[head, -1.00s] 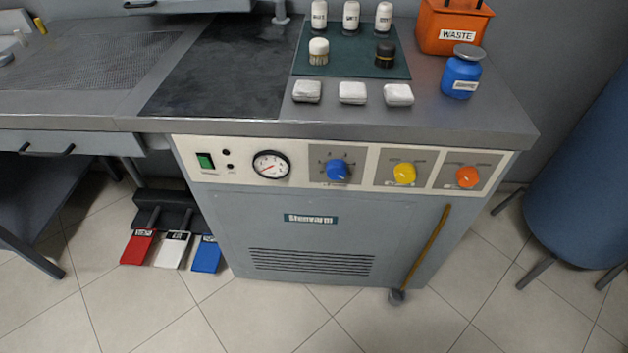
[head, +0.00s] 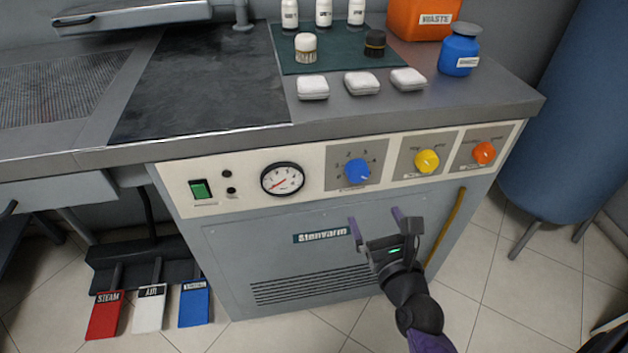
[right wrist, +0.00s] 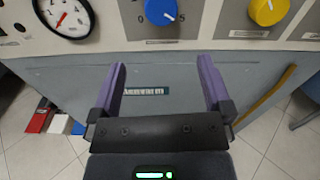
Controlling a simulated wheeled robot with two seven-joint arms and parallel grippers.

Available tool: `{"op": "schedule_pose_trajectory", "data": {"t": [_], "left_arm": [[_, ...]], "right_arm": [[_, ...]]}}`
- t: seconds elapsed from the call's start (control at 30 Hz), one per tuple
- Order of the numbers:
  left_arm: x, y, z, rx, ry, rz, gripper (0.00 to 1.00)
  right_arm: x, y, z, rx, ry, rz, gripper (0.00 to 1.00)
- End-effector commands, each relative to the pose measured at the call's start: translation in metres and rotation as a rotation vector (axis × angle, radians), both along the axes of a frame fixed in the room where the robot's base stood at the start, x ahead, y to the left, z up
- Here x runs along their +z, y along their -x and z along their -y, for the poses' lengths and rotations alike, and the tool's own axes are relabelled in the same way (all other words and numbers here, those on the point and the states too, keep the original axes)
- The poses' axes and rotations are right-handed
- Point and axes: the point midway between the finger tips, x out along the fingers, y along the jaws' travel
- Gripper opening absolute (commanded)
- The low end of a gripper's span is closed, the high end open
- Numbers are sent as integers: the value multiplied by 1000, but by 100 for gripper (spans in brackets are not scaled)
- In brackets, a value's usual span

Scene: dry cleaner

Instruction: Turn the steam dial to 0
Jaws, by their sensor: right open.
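The blue dial (head: 357,172) sits on the machine's cream control panel, inside a grey square with numbers around it. It also shows at the top edge of the right wrist view (right wrist: 160,11), with a 0 at its lower left and a 5 at its lower right. Its white mark appears to point to the lower right, near the 5. The label under it is too small to read. My right gripper (head: 375,215) is open and empty, below the blue dial and apart from it, in front of the cabinet. Its purple fingers (right wrist: 162,63) point toward the panel. My left gripper is out of view.
A yellow dial (head: 427,161) and an orange dial (head: 484,152) are to the right; a gauge (head: 283,180) and green switch (head: 200,190) to the left. The countertop edge overhangs the panel. Red, white and blue pedals (head: 194,304) stand on the floor at left.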

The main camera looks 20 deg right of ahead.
Motion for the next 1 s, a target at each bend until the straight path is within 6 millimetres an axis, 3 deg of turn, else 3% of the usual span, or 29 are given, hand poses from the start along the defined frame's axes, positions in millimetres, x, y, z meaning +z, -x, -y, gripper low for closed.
{"op": "schedule_pose_trajectory", "data": {"t": [0.13, 0.4, 0.5, 0.87, 1.0], "left_arm": [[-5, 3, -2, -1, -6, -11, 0], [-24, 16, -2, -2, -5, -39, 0], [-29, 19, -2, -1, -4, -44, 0], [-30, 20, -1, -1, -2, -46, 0], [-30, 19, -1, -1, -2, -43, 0]], "right_arm": [[13, -11, 7, -18, -86, 70, 100], [10, -73, 21, -16, -82, 64, 100], [10, -87, 24, -15, -81, 61, 100], [13, -97, 27, -15, -79, 60, 100], [13, -97, 27, -15, -79, 60, 72]]}}
